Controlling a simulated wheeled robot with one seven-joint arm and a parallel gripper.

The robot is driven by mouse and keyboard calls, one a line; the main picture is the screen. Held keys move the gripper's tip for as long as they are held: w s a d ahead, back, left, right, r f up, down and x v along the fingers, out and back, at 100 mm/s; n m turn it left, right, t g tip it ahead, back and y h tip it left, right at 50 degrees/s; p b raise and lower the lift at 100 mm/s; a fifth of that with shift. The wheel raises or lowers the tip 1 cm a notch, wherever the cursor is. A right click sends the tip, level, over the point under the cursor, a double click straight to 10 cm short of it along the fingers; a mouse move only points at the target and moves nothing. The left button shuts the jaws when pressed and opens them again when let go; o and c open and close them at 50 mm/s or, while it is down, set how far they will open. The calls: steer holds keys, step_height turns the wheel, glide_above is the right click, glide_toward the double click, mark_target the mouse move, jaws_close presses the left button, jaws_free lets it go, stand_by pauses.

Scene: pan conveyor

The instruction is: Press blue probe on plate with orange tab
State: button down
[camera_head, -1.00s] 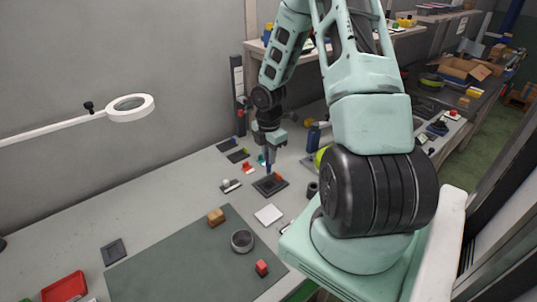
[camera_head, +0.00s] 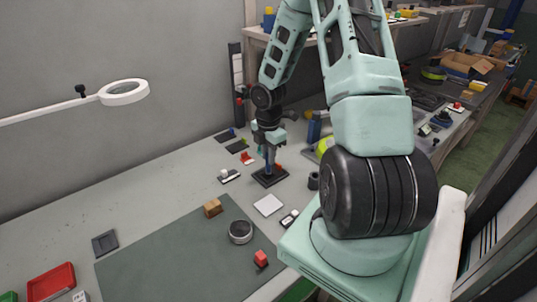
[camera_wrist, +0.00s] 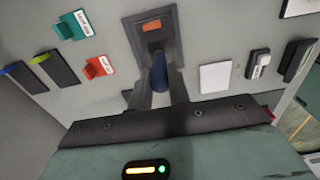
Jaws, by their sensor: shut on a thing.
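My gripper (camera_wrist: 160,88) is shut on the blue probe (camera_wrist: 160,72), which stands between its two dark fingers in the wrist view. In the head view my gripper (camera_head: 269,160) is low over the dark plate (camera_head: 261,181). The same plate (camera_wrist: 137,30) shows ahead of the fingers in the wrist view, with its orange tab (camera_wrist: 152,26) at the far end. The probe's far end overlaps the near part of the plate. I cannot tell whether the tip touches the plate. In the head view the fingers hide most of the probe.
Two other dark plates lie left, one with a blue tab (camera_wrist: 10,70), one with a green tab (camera_wrist: 40,59). A red labelled piece (camera_wrist: 98,68), a teal labelled piece (camera_wrist: 75,25), a white square (camera_wrist: 214,77) and a white-and-black device (camera_wrist: 259,63) lie around. A green mat (camera_head: 180,265) is nearer.

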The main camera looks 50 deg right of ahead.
steer(key=shift+f, duration=0.6)
stand_by(2.1)
step_height(320, 180, up, 7)
steer(key=p, duration=0.7)
steer(key=shift+r+p, duration=0.15)
steer(key=shift+p, duration=0.15)
